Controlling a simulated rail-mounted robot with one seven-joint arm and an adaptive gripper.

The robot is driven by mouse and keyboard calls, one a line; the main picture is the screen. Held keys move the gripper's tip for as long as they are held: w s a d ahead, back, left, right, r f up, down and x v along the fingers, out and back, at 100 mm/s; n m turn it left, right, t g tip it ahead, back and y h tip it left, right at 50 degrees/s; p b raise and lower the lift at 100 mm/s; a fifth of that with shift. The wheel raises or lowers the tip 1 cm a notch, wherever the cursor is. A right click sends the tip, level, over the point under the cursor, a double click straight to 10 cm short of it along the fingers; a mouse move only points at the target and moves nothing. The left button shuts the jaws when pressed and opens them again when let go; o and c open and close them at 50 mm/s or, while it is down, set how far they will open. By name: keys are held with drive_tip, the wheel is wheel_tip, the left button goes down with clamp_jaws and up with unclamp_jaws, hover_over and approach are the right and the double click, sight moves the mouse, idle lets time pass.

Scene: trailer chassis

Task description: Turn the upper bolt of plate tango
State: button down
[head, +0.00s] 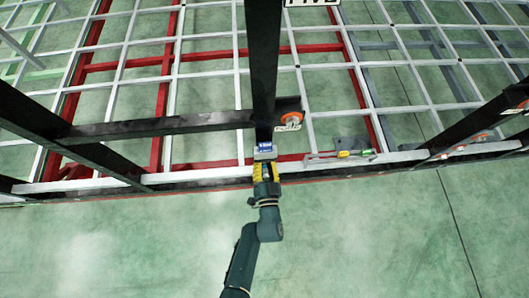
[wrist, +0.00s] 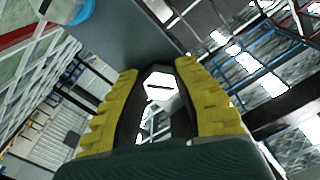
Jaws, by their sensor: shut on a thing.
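My gripper (head: 265,172) is at the foot of the dark upright beam in the head view. In the wrist view its yellow fingers (wrist: 158,100) are shut on a pale hexagonal bolt head (wrist: 160,88) with a dark line across its face. The bolt is hidden behind the fingers in the head view. A small blue and white piece (head: 265,149) sits on the frame just above the gripper. I cannot read a plate name there, nor tell which bolt of the plate this is.
A dark upright beam (head: 263,60) rises behind the gripper. An orange disc with a white label (head: 290,120) is on a bracket to its right. A screwdriver-like tool (head: 352,154) lies on the pale rail further right. The green floor in front is clear.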

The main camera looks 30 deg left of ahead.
drive_tip(key=shift+r, duration=0.1)
idle(0.3)
drive_tip(key=c, duration=0.8)
unclamp_jaws()
drive_tip(key=shift+s, duration=0.1)
drive_tip(key=shift+o, duration=0.2)
drive_tip(key=shift+d, duration=0.1)
drive_tip(key=v, duration=1.2)
